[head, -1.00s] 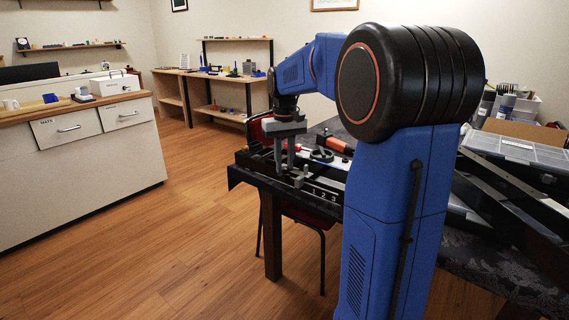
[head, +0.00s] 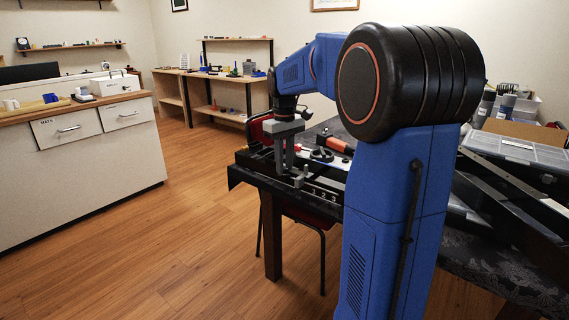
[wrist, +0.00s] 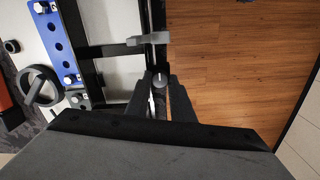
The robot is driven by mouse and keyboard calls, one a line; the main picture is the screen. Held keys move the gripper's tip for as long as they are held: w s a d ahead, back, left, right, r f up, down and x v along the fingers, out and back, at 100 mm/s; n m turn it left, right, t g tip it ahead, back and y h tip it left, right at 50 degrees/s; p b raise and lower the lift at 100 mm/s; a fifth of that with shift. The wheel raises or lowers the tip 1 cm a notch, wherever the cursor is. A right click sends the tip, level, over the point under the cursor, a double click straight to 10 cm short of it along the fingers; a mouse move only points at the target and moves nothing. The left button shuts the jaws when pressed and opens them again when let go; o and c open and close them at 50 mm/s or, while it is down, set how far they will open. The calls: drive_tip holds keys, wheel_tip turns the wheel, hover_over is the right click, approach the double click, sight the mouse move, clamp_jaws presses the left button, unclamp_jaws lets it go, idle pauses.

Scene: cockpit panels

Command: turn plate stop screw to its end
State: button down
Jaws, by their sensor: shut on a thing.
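The plate stop screw (wrist: 160,79) shows in the wrist view as a small dark round head with a pale line across it. It sits between the fingertips of my gripper (wrist: 160,88), which are shut on it from both sides. In the head view my gripper (head: 284,168) points straight down at the front edge of the dark panel frame, and its fingers hide the screw there. A grey stop bar (wrist: 150,39) lies just beyond the screw in the wrist view.
A black handwheel (wrist: 40,87) and a blue plate with holes (wrist: 58,43) lie left of my gripper in the wrist view. An orange-handled tool (head: 334,143) lies behind it in the head view. Open wooden floor (wrist: 235,60) lies to the right.

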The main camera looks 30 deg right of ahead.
drive_tip(key=c, duration=1.5)
unclamp_jaws()
drive_tip(key=shift+c, duration=0.2)
wheel_tip(320, 180, up, 17)
drive_tip(key=shift+r, duration=0.2)
